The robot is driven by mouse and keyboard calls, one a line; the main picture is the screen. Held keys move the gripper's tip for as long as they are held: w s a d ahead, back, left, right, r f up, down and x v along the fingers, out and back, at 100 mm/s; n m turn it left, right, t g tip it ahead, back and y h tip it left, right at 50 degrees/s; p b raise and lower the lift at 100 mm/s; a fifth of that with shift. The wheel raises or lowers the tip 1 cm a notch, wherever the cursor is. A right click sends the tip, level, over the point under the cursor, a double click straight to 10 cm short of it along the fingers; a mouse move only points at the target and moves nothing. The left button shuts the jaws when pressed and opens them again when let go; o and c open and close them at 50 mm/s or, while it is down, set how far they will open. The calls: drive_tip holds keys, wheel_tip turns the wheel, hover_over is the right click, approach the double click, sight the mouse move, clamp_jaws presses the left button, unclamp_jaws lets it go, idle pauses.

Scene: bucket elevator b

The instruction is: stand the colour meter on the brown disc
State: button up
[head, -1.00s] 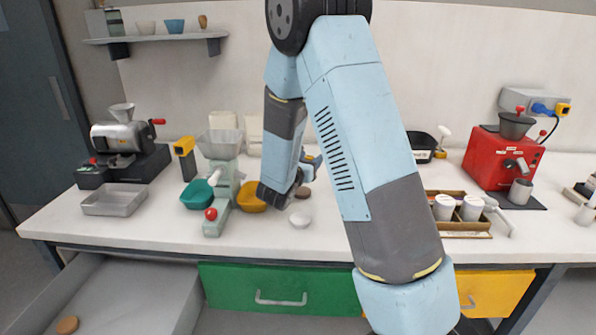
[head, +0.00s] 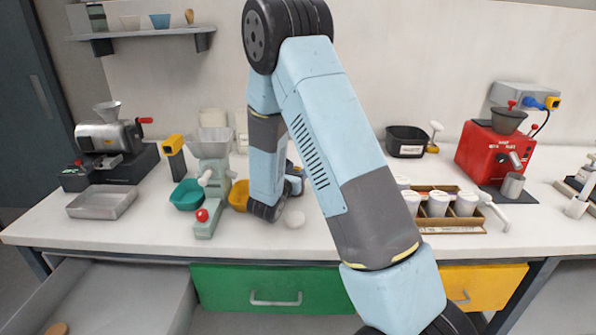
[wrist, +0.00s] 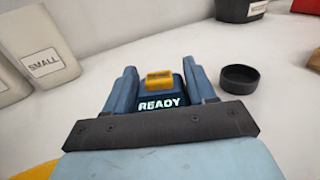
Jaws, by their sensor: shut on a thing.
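The colour meter, a dark blue block with a yellow top and a lit "READY" face (wrist: 160,103), is between the two blue fingers of my gripper (wrist: 159,70) in the wrist view. My gripper is shut on it and it looks about upright. In the head view the wrist is low over the middle of the counter, and my arm hides most of the gripper and meter. I cannot make out the brown disc for certain now; my arm covers that part of the counter.
A low dark round dish (wrist: 243,80) stands right of the gripper in the wrist view, near a black labelled bin (wrist: 241,8). White containers (wrist: 42,62) stand left. In the head view, a green press (head: 211,180) is left and a cup tray (head: 450,228) right.

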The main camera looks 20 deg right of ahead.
drive_tip(key=o, duration=1.5)
drive_tip(key=v, duration=1.1)
drive_tip(key=shift+s+a, duration=0.2)
drive_tip(key=shift+s+r, duration=0.15)
drive_tip(key=s+d+r+m+g, duration=1.2)
drive_tip(key=s+d+m, duration=0.2)
drive_tip(key=s+m, duration=0.2)
drive_tip(key=s+a+r+m+t+y, duration=0.2)
drive_tip(key=s+a+r+m+y, duration=0.2)
drive_tip(key=s+m+y, duration=0.1)
drive_tip(key=s+a+r+m+t+y, duration=0.1)
drive_tip(key=s+a+r+m+y, duration=0.2)
drive_tip(key=s+r+m+y, duration=0.2)
drive_tip(key=shift+s+a+r+m+t+y, duration=0.2)
drive_tip(key=shift+s+a+m+t+y, duration=0.2)
drive_tip(key=shift+s+m+y, duration=0.8)
